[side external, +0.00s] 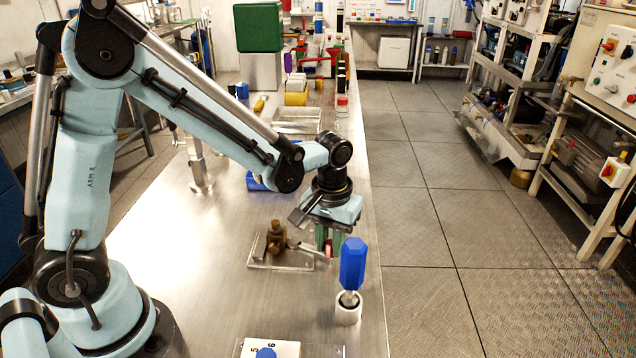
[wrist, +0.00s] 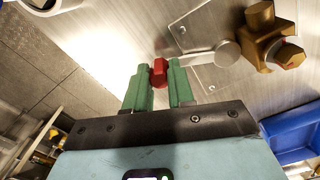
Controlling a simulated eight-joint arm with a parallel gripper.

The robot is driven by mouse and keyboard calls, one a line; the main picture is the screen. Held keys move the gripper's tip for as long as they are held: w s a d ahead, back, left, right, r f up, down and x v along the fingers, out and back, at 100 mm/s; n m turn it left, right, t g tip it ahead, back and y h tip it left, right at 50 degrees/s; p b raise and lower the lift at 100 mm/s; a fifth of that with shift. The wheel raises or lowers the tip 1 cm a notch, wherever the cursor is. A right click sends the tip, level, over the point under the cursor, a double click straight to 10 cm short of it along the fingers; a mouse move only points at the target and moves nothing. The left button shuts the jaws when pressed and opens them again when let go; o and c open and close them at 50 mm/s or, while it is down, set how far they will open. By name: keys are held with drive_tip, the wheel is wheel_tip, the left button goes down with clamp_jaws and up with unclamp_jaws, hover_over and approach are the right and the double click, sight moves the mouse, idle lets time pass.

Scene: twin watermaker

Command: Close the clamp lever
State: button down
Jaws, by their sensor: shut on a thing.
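The clamp is a bronze-brown fitting (side external: 275,240) on a clear plate on the steel bench; it shows at the upper right of the wrist view (wrist: 262,35). Its pale metal lever (wrist: 215,54) reaches from a round pivot beside the fitting toward my gripper and ends in a red tip (wrist: 159,72). My gripper (side external: 329,248) points down at the bench, right of the clamp in the side view. In the wrist view its two green fingers (wrist: 159,80) are shut on the red tip, one on each side. The tip is partly hidden by the fingers in the side view.
A blue-handled tool (side external: 352,264) stands upright in a white holder close to my gripper, near the bench's right edge. A blue bin (wrist: 296,130) lies on the other side of the clamp. A white numbered block (side external: 270,348) is at the front. Bare bench lies left of the clamp.

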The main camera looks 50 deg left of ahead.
drive_tip(key=shift+w+a+n, duration=0.3)
drive_tip(key=shift+w+n, duration=0.25)
drive_tip(key=shift+n, duration=0.4)
drive_tip(key=shift+w+a+n, duration=0.3)
drive_tip(key=shift+w+n, duration=0.2)
drive_tip(key=shift+n, duration=0.45)
drive_tip(key=c, duration=1)
unclamp_jaws()
drive_tip(key=shift+o, duration=0.2)
wheel_tip(320, 180, up, 12)
